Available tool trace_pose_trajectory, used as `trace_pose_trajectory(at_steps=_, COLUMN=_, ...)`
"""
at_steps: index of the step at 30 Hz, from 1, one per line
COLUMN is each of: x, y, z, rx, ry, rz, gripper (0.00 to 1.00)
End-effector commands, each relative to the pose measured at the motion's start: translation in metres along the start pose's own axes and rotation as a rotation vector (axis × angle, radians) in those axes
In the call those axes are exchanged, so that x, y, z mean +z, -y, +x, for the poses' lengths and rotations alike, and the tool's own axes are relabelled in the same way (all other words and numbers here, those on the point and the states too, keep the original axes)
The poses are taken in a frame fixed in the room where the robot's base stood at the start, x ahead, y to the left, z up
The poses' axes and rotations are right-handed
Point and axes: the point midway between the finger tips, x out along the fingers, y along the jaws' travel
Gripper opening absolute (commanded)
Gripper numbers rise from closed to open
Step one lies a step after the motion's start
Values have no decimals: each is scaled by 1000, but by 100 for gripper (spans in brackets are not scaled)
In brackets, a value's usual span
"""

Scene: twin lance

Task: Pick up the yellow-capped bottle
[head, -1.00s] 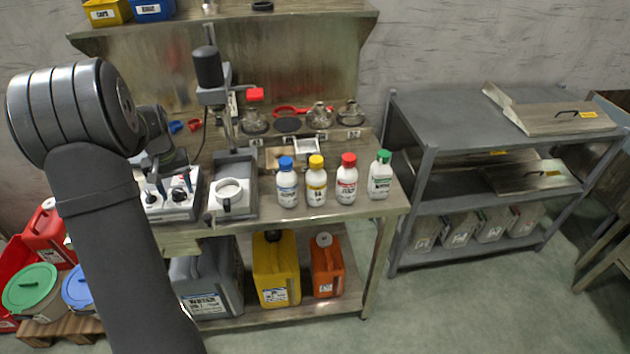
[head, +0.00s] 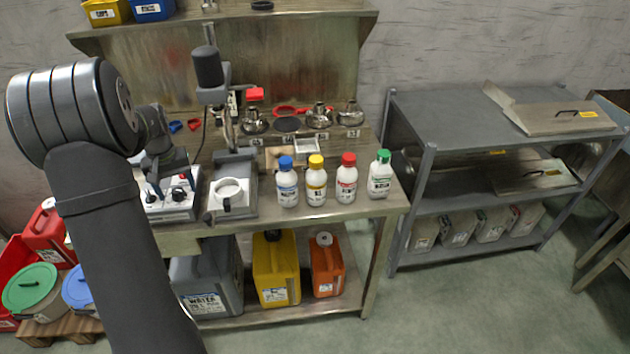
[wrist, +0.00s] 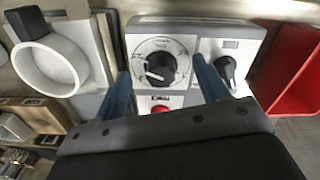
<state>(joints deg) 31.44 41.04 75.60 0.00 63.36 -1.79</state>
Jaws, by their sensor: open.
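The yellow-capped bottle (head: 316,181) stands upright on the workbench, in a row between a blue-capped bottle (head: 287,182) and a red-capped bottle (head: 346,179). A green-capped bottle (head: 380,175) stands at the right end of the row. My gripper (wrist: 166,88) is open and empty in the wrist view, its two blue fingers over a control box (wrist: 190,45) with two black knobs and a red button. In the head view my arm hangs over the bench's left part, left of the bottles and apart from them. The bottles do not show in the wrist view.
A stand with a white ring (head: 229,194) is between the control box and the bottles; the ring also shows in the wrist view (wrist: 48,68). Metal flasks (head: 319,116) stand behind the bottles. A grey shelf rack (head: 460,115) is to the right.

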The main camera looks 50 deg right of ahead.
Motion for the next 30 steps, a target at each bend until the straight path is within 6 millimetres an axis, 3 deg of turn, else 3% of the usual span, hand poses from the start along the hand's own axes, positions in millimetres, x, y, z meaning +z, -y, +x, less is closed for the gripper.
trace_pose_trajectory(at_steps=10, x=-2, y=-1, z=-3, rx=0, ry=-5, rz=7, gripper=77)
trace_pose_trajectory(at_steps=14, x=-21, y=-8, z=-37, rx=0, ry=-60, rz=89, gripper=77)
trace_pose_trajectory(at_steps=17, x=-47, y=-21, z=-101, rx=-9, ry=-152, rz=241, gripper=77)
trace_pose_trajectory(at_steps=21, x=-72, y=-42, z=-209, rx=-46, ry=-295, rz=491, gripper=77)
trace_pose_trajectory(at_steps=28, x=-70, y=-71, z=-342, rx=-127, ry=-457, rz=795, gripper=77)
trace_pose_trajectory(at_steps=30, x=-61, y=-95, z=-374, rx=-147, ry=-493, rz=903, gripper=77)
